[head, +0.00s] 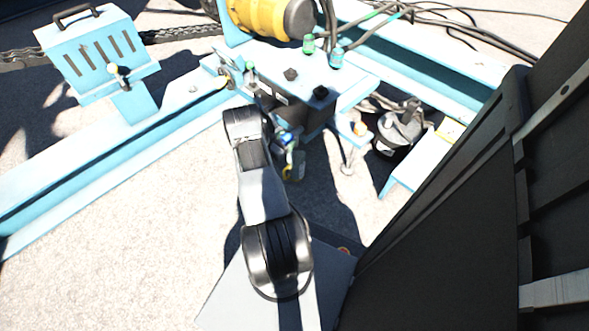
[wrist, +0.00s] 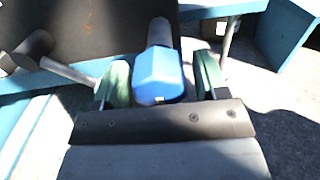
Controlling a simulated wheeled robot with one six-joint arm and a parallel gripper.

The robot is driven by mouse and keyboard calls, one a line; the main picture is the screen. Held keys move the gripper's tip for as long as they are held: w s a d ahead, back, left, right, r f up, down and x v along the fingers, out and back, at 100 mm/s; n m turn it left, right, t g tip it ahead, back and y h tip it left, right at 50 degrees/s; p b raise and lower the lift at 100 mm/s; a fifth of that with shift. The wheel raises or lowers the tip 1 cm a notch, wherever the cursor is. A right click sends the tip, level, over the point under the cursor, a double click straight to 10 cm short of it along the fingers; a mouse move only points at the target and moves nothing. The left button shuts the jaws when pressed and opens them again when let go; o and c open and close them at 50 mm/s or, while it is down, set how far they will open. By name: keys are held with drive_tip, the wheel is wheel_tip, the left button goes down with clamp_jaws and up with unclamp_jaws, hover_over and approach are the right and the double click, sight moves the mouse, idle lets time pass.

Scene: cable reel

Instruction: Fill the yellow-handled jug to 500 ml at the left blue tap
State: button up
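My gripper (wrist: 162,82) has its two green fingers on either side of a blue tap handle (wrist: 158,75). Narrow gaps show between the fingers and the handle, so the gripper looks open around it. A grey spout or stem rises behind the handle in the wrist view. In the head view, my arm reaches to the front of the blue frame, and a small blue part (head: 289,139) shows beside its end.
A light blue steel frame (head: 150,143) runs across the left. A blue slotted box (head: 98,52) stands on it. A yellow motor (head: 262,18) and cables are at the back. A dark round device (head: 400,125) sits right of the arm. Pale ground at lower left is clear.

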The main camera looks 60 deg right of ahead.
drive_tip(key=c, duration=0.7)
drive_tip(key=n, duration=0.2)
drive_tip(key=shift+f+n+b, duration=0.15)
drive_tip(key=shift+n+b, duration=0.15)
drive_tip(key=shift+b, duration=0.1)
drive_tip(key=n, duration=0.3)
drive_tip(key=shift+s, duration=0.1)
drive_tip(key=n+b, duration=0.1)
drive_tip(key=n, duration=0.4)
drive_tip(key=shift+n, duration=0.3)
drive_tip(key=shift+d+r, duration=0.1)
drive_tip(key=shift+r, duration=0.15)
idle(5.2)
